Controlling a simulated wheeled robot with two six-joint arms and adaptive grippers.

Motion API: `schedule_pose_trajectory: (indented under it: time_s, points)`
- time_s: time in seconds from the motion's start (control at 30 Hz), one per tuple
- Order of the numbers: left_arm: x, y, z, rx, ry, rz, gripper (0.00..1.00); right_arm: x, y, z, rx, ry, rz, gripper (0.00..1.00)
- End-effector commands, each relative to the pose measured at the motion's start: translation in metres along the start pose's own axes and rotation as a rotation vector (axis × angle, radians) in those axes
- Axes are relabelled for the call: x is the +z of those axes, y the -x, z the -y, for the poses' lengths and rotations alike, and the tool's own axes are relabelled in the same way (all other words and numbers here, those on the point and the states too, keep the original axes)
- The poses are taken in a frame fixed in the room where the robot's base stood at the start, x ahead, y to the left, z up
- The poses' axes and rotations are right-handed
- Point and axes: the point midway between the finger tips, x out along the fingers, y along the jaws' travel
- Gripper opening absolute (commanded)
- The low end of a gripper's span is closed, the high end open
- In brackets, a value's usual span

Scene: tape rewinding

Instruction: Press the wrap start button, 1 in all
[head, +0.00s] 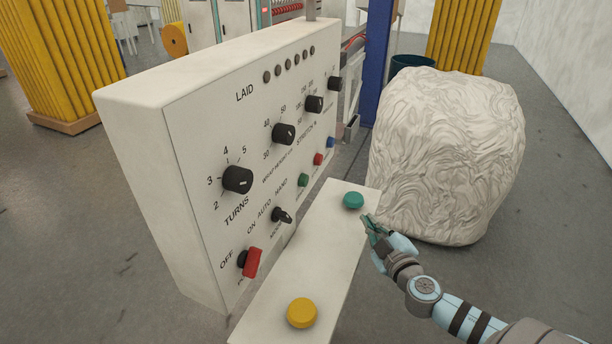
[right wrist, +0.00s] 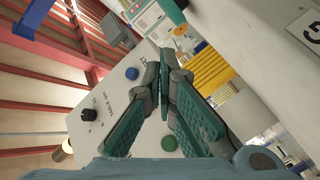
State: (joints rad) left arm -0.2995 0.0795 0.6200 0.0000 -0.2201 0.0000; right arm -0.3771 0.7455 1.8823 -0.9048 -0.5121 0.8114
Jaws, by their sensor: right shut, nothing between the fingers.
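A large green button (head: 353,200) sits at the far end of the pale ledge (head: 318,238) in front of the control panel (head: 190,150). A large yellow button (head: 302,312) sits at the near end. I cannot read which one is wrap start. My right gripper (head: 368,222) is shut and empty, just right of the green button and apart from it. In the right wrist view its fingertips (right wrist: 166,78) meet, with a small blue button (right wrist: 132,73) and a small green button (right wrist: 169,143) on the panel beyond. My left gripper is not in view.
The panel carries black knobs, a red switch (head: 252,262) and small green, red and blue buttons. A big wrapped white bundle (head: 445,150) stands right of the ledge, behind my right gripper. A blue post (head: 376,60) rises behind.

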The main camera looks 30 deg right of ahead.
Motion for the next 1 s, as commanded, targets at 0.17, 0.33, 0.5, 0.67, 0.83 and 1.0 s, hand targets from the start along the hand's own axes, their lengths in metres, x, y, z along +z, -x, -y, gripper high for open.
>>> schedule_pose_trajectory:
  time_s: [0.17, 0.33, 0.5, 0.67, 0.83, 1.0]
  points:
    - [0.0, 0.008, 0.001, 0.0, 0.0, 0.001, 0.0, -0.07, 0.009, -0.034, 0.05, 0.008, -0.16, 0.0]
    - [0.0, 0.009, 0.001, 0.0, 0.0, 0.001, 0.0, -0.089, 0.013, -0.042, 0.063, 0.006, -0.208, 0.0]
    - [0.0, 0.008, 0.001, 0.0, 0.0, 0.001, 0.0, -0.089, 0.013, -0.041, 0.063, 0.006, -0.208, 0.0]
    - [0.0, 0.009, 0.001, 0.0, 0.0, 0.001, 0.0, -0.089, 0.012, -0.041, 0.064, 0.005, -0.206, 0.0]
    - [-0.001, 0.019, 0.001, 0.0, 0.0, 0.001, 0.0, -0.098, 0.004, -0.037, 0.066, 0.002, -0.203, 0.0]
    - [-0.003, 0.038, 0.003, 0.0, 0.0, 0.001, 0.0, -0.116, -0.01, -0.027, 0.064, -0.002, -0.204, 0.0]
